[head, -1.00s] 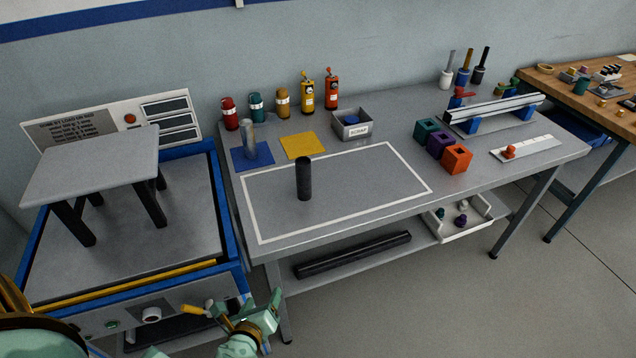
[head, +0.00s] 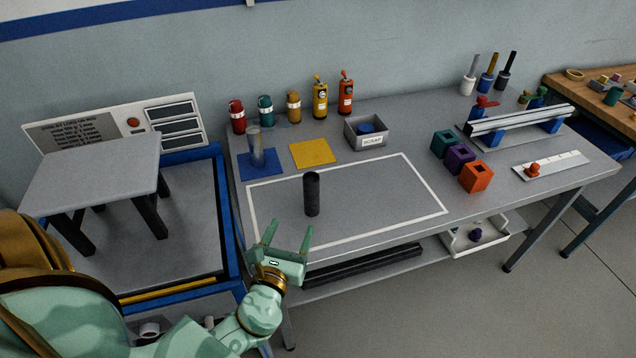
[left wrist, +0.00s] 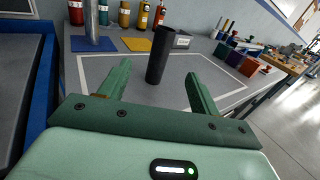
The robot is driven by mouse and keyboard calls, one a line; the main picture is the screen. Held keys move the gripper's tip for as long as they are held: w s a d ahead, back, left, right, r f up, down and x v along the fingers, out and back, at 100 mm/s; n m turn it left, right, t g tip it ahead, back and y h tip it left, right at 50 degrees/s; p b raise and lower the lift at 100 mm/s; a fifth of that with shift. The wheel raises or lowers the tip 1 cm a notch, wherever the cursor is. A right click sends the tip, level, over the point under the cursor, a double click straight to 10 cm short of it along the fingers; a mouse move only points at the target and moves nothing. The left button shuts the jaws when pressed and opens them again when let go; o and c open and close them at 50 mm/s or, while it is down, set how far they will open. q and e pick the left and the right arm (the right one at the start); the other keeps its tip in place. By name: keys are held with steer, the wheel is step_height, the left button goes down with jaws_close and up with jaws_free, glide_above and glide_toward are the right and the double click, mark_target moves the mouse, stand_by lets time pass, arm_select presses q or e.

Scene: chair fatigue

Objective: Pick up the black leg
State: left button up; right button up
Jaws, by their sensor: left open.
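The black leg (head: 312,193) is a short dark cylinder standing upright on the grey table, inside the white outlined rectangle. It also stands upright in the left wrist view (left wrist: 160,55), seen between and beyond the fingers. My left gripper (head: 289,238) is open and empty at the table's front edge, in front of the leg and apart from it. Its two green fingers also show in the left wrist view (left wrist: 158,88). My right gripper is not in view.
A silver cylinder (head: 256,148) stands on a blue mat (head: 250,173), left of a yellow mat (head: 313,153). A scrap bin (head: 366,132) and several bottles stand behind. A small grey stool (head: 92,176) stands on the left rig. Table around the leg is clear.

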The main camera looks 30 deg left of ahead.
mark_target(308, 187)
arm_select(q)
steer(key=x, duration=0.8)
steer(key=r+x, duration=0.1)
steer(key=x, duration=0.3)
steer(key=shift+w, duration=0.35)
steer(key=x, duration=0.4)
steer(key=shift+w+b, duration=0.3)
steer(key=shift+w, duration=0.05)
steer(key=shift+r, duration=0.1)
steer(key=c, duration=1.2)
